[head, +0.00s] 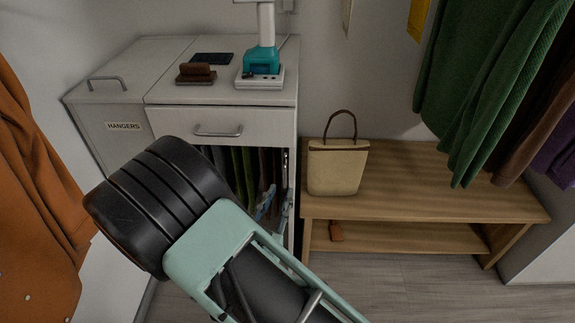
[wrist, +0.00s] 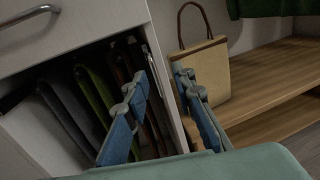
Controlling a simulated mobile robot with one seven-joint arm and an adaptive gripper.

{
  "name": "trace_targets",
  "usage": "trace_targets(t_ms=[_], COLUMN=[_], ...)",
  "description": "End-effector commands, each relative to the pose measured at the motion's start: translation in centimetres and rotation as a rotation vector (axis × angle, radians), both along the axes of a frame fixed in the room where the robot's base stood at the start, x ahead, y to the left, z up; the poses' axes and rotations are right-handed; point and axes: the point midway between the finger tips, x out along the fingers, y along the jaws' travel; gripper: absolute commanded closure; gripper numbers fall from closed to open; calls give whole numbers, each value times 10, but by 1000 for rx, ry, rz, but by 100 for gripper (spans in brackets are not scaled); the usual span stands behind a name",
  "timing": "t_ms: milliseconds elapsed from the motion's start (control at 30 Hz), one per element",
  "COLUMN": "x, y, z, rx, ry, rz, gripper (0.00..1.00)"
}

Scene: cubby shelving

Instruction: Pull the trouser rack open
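The trouser rack (head: 243,176) is in the open bay of the white cabinet, under its drawer. Several dark, green and brown trousers hang in it, and they also show in the wrist view (wrist: 92,98). A slim metal upright (wrist: 153,70) stands at the bay's right side, by the cabinet's side panel (wrist: 166,60). My gripper (head: 276,205) is in front of the bay's right edge. In the wrist view my gripper (wrist: 162,85) is open, its blue-grey fingers apart, with the upright and panel edge showing between them. I cannot tell whether it touches anything. My arm hides the bay's lower left.
A drawer with a bar handle (head: 218,131) sits above the bay. A HANGERS bin (head: 124,127) is at the left. A wooden bench (head: 420,190) with a beige bag (head: 337,168) stands at the right. Orange clothing (head: 35,200) hangs at the left. Some floor (head: 410,285) is clear.

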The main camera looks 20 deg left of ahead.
Motion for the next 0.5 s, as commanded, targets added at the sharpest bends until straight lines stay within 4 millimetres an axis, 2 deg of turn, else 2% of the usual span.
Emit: trace_targets(t_ms=[67,167,267,500], x=[-6,-3,10,57], y=[10,13,13,14], z=[-8,-11,-11,-11], rx=[-17,-21,-19,-18], ry=[7,9,8,7], rz=[34,43,40,38], gripper=[76,76,76,76])
